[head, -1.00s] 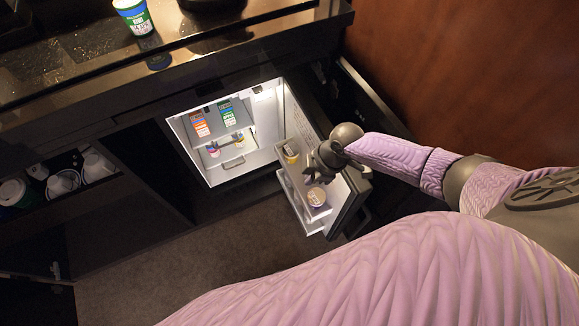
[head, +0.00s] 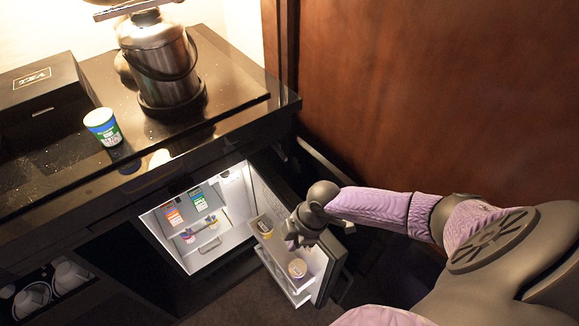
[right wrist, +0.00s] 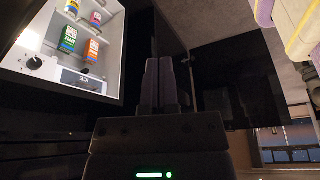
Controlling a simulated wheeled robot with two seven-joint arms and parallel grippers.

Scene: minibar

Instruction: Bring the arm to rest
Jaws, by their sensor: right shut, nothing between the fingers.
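My right gripper (head: 297,238) is beside the open door of the small fridge, at the door's upper inner edge in the head view. Its fingers are shut with nothing held; they also show in the right wrist view (right wrist: 160,85), pointing away from the camera. I cannot tell whether the gripper touches the door. My right arm comes in from the right in the head view. My left gripper is not in view.
The lit fridge (head: 200,262) stands open with cartons and cups inside; its door (head: 326,275) swings out, with containers on its shelves. A metal pot (head: 158,60), a blue-green cup (head: 103,127) and a tea box (head: 40,95) stand on the counter (head: 235,75). A wooden wall (head: 440,90) is at right.

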